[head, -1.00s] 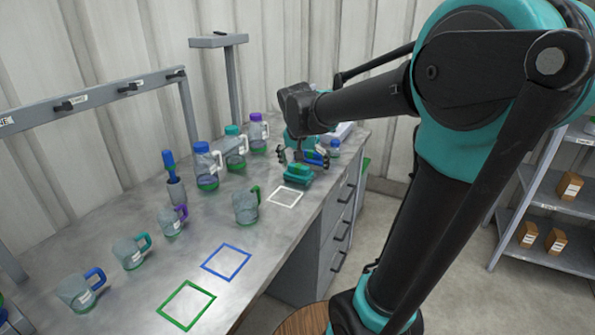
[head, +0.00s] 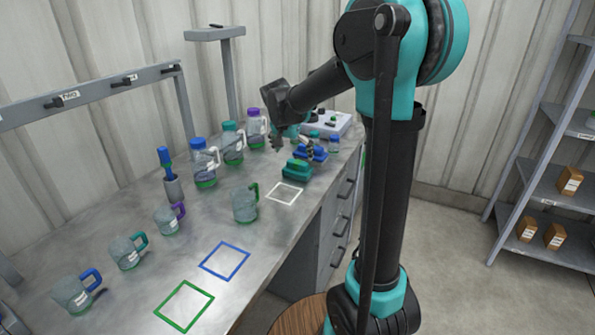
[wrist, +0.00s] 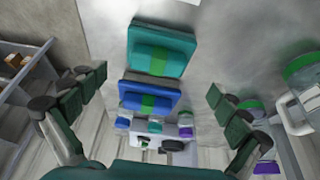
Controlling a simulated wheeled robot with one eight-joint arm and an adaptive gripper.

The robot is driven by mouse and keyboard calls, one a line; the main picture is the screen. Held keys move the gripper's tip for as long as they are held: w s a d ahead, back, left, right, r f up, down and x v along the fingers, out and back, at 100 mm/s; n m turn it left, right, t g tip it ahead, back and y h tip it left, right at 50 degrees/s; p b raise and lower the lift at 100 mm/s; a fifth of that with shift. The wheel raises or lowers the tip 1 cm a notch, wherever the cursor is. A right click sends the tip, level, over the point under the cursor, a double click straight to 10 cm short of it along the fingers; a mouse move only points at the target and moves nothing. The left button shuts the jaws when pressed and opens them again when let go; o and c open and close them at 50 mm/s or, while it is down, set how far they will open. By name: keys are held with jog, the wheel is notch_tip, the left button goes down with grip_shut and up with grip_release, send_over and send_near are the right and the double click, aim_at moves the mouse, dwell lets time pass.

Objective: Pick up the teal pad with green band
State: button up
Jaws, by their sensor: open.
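The teal pad with a green band (wrist: 162,50) lies flat on the bench in the wrist view, between and beyond my open fingers. In the head view the teal pad (head: 297,169) is just behind the white square outline.
Bottles (head: 205,163) and mugs (head: 245,203) stand left of the pads. A white box (head: 335,122) and small jars (head: 334,144) are behind them. Green (head: 185,306), blue (head: 224,261) and white (head: 284,193) outlines on the bench are empty. A shelf (head: 545,190) stands right.

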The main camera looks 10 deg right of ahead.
aim_at(298, 161)
jog(key=shift+x, duration=3)
jog(key=shift+d, duration=0.2)
jog(key=shift+s, duration=0.1)
jog(key=c, duration=1.2)
jog(key=shift+c, duration=0.5)
jog(key=shift+r, duration=0.2)
jog(key=shift+c, duration=0.2)
jog(key=shift+r, duration=0.25)
jog(key=c, duration=0.4)
notch_tip(298, 161, up, 19)
jog(key=shift+r, duration=0.15)
